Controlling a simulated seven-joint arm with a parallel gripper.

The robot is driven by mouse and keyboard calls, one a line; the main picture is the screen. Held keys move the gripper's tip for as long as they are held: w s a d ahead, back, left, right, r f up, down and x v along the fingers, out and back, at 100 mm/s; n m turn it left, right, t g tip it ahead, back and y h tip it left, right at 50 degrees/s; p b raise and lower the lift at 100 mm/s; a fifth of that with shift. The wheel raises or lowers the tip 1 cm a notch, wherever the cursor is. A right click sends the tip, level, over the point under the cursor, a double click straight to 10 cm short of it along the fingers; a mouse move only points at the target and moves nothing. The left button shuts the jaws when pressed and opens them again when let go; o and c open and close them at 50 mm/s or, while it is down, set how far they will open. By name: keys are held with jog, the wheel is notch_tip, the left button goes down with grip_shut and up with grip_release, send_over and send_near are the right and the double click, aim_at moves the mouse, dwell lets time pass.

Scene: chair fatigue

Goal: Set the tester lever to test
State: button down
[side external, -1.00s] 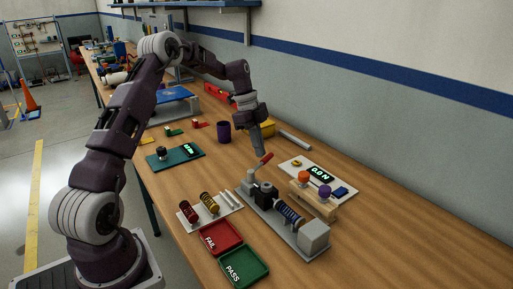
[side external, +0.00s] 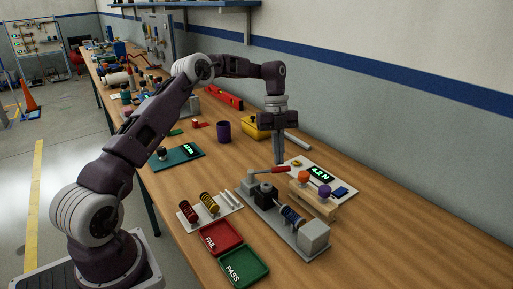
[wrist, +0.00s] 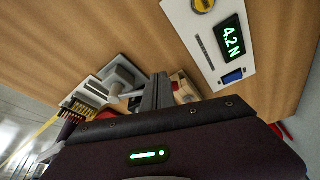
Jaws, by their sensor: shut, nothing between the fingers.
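The tester (side external: 265,222) has a grey base on the bench, with a dark sliding block (side external: 265,195), a coil spring (side external: 291,217) and a grey end block (side external: 314,234). Its lever has a red handle (side external: 273,170), which lies nearly level and points right. The spring is squeezed between the blocks. The readout (side external: 320,174) shows about 4.2 N, and the wrist view reads 4.2 N (wrist: 232,40). My gripper (side external: 279,162) is shut and empty, pointing down at the handle's far side, close to its end. Whether it touches the handle is unclear.
A wooden stand (side external: 315,201) with orange and purple knobs is right of the tester. A spring tray (side external: 222,215), red FAIL tray (side external: 221,237) and green PASS tray (side external: 243,267) lie left and in front.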

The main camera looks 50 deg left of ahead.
jog(key=shift+d+m, duration=0.3)
jog(key=shift+d, duration=0.2)
jog(key=s+v, duration=0.1)
jog(key=v, duration=0.6)
jog(key=shift+w, duration=0.55)
